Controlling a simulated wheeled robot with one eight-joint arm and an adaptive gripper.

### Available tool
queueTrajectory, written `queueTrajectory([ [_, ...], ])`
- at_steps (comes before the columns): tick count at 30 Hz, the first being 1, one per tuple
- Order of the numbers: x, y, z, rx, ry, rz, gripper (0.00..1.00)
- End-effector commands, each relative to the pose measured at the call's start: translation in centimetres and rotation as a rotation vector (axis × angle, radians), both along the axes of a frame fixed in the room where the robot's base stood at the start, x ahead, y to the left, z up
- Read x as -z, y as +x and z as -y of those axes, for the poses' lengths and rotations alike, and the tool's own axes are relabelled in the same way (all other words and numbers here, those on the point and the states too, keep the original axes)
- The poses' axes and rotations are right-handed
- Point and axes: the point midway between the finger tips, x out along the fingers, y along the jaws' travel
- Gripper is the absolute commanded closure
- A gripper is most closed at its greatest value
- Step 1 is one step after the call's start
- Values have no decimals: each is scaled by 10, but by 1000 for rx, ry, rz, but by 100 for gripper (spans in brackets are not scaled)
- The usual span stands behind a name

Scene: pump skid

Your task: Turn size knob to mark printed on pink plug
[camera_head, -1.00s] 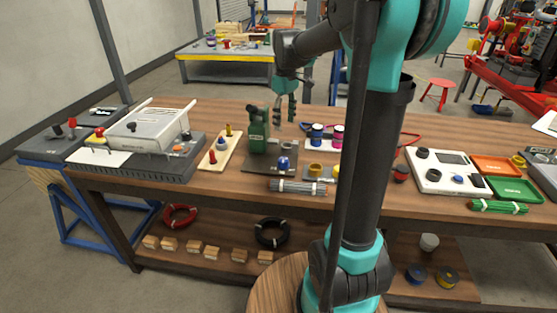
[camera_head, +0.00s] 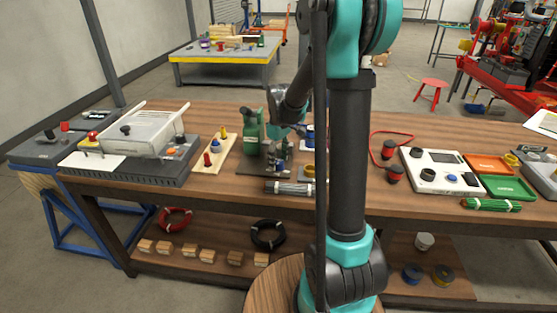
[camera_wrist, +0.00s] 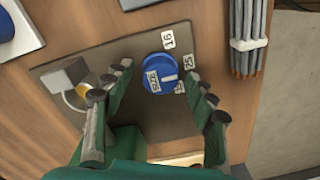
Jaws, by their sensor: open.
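The size knob (camera_wrist: 158,77) is a round blue knob with a white label and pointer bar, set on a dark plate (camera_wrist: 207,52). Printed tags stand around it; 16 and 25 are readable, and a third beside the knob is unclear. My gripper (camera_wrist: 158,85) is open, its fingers on either side of the knob with gaps between. In the head view my gripper (camera_head: 279,150) is low over the plate in front of the green press (camera_head: 250,130) and largely covers the knob. The pink plug is not visible now; my arm blocks that part of the bench.
A bundle of grey rods (camera_head: 290,188) lies at the plate's front edge; it also shows in the wrist view (camera_wrist: 247,38). A board with coloured pegs (camera_head: 215,153) stands left of the press. A blue-banded object (camera_head: 309,138) is close right of my gripper.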

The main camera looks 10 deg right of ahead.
Motion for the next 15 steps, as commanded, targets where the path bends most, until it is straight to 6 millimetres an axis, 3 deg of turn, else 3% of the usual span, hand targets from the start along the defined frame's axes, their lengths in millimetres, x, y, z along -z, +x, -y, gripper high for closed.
queueTrajectory([
  [8,1,0,0,0,0,0,44],
  [15,1,0,0,0,0,0,74],
])
